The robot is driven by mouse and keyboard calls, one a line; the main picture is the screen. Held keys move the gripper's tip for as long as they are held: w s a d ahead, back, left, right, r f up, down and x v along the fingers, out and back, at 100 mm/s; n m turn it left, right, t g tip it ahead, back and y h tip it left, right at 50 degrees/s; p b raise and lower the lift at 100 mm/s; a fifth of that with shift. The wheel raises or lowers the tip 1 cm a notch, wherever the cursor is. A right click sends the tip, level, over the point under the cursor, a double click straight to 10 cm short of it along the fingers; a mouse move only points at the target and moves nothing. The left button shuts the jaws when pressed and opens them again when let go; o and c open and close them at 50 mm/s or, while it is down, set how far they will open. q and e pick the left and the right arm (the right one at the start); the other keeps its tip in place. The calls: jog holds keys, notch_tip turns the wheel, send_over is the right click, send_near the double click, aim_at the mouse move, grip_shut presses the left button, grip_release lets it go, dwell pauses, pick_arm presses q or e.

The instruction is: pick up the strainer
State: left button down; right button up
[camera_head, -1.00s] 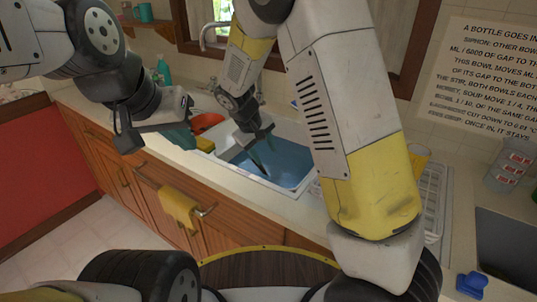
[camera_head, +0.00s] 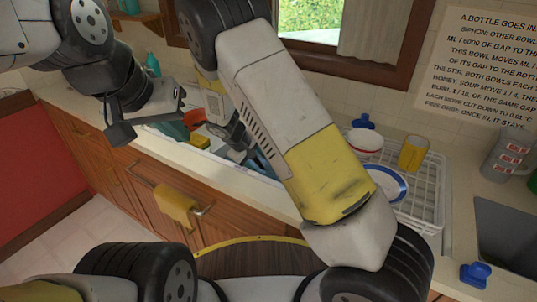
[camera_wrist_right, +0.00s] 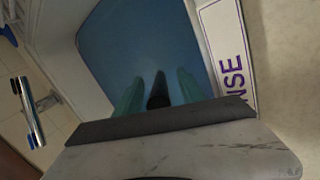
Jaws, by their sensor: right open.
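My right gripper (camera_wrist_right: 160,84) is over the blue basin of the sink (camera_wrist_right: 110,45). Its two teal fingers are apart, with a dark, narrow, handle-like piece (camera_wrist_right: 158,92) showing between them; I cannot tell if it is part of the strainer. In the head view my right arm hides much of the sink and most of this gripper (camera_head: 258,162). No strainer can be made out for certain. A red-orange round thing (camera_head: 194,118) lies behind the sink, partly hidden. My left gripper (camera_head: 178,131) hangs over the counter left of the sink, its opening unclear.
A white dish rack (camera_head: 425,190) with a plate (camera_head: 388,186), a red-and-white bowl (camera_head: 364,141) and a yellow cup (camera_head: 413,154) stands right of my right arm. A yellow towel (camera_head: 174,206) hangs at the cabinet front. A blue item (camera_head: 474,274) lies front right.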

jog(key=shift+f, duration=0.1)
jog(key=shift+c, duration=0.2)
grip_shut()
dwell(1.2)
